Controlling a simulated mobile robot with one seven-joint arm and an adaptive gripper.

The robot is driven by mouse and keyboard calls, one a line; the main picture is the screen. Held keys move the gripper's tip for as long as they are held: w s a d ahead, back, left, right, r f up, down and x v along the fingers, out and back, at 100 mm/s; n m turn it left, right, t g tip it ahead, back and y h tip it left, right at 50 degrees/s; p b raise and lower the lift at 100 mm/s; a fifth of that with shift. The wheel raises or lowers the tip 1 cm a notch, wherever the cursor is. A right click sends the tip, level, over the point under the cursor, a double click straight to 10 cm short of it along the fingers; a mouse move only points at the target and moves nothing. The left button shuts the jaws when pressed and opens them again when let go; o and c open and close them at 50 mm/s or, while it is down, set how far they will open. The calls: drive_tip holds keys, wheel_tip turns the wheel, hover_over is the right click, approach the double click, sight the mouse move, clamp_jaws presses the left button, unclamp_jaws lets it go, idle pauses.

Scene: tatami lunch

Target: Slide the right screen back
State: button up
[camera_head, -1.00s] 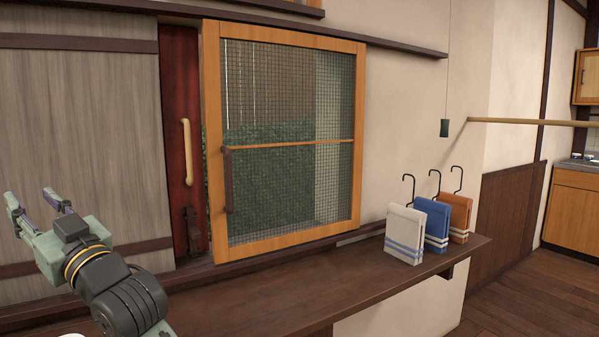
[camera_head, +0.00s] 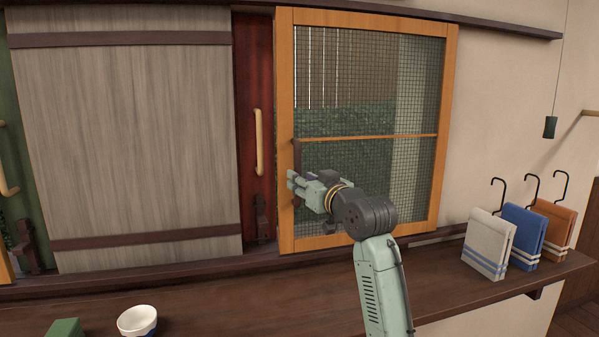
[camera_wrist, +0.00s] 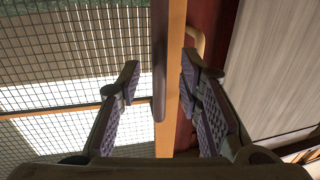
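The right screen (camera_head: 367,241) is a wood-framed mesh panel with a dark upright handle (camera_head: 297,160) on its left stile. It covers the right part of the window, with its left edge beside a red panel (camera_head: 254,100). My gripper (camera_head: 291,186) is at the lower part of that handle in the head view. In the wrist view my gripper (camera_wrist: 158,80) is open, with one finger on each side of the dark handle (camera_wrist: 159,60) and the orange stile. Both fingers look apart from the handle; whether either touches the stile I cannot tell.
A grey wooden panel (camera_head: 130,130) stands left of the red panel, which has a pale handle (camera_head: 259,142). A dark ledge (camera_head: 230,300) runs below with a white bowl (camera_head: 138,320) and a green block (camera_head: 66,329). White, blue and orange towels (camera_head: 488,245) stand at the right.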

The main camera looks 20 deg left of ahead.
sight(298, 200)
drive_tip(key=shift+p+x, duration=0.35)
drive_tip(key=shift+x, duration=1.4)
drive_tip(key=shift+c, duration=0.6)
clamp_jaws()
